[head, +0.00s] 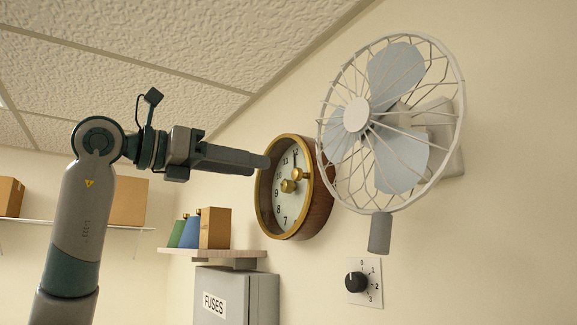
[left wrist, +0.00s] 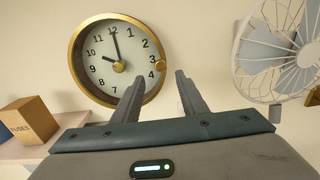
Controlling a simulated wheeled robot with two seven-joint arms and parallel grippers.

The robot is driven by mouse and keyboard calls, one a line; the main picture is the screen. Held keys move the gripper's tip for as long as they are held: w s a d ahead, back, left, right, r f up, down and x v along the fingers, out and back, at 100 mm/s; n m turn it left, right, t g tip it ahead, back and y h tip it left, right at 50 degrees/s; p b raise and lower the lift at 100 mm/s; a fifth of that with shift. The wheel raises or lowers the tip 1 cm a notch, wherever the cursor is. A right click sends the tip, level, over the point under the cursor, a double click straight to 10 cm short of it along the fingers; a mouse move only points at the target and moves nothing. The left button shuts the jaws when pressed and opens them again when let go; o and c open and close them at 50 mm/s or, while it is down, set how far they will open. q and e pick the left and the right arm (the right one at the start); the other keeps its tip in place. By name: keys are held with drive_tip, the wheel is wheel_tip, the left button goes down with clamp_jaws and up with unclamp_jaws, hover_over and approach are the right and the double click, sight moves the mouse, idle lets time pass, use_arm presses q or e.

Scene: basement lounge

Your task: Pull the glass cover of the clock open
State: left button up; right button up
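The round wall clock (head: 318,200) has a brass-coloured rim, a pale dial and a wooden side. It also shows in the left wrist view (left wrist: 92,82). Its glass cover looks flush with the body. A small brass knob (left wrist: 160,65) sits at the right edge of the cover, near the 3. My left gripper (head: 262,162) is in front of the clock's upper left part in the head view. In the left wrist view its two fingers (left wrist: 159,78) are apart and empty, with the knob showing beyond the gap between them. My right gripper is out of view.
A caged wall fan (head: 419,187) stands out from the wall close to the clock's right. A dial switch (head: 364,282) is below the fan.

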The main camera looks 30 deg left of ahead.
sight(294, 172)
use_arm(q)
drive_tip(key=p+x, duration=0.3)
drive_tip(key=x, duration=0.6)
drive_tip(key=shift+w+d, duration=0.1)
drive_tip(key=shift+w, duration=0.2)
clamp_jaws()
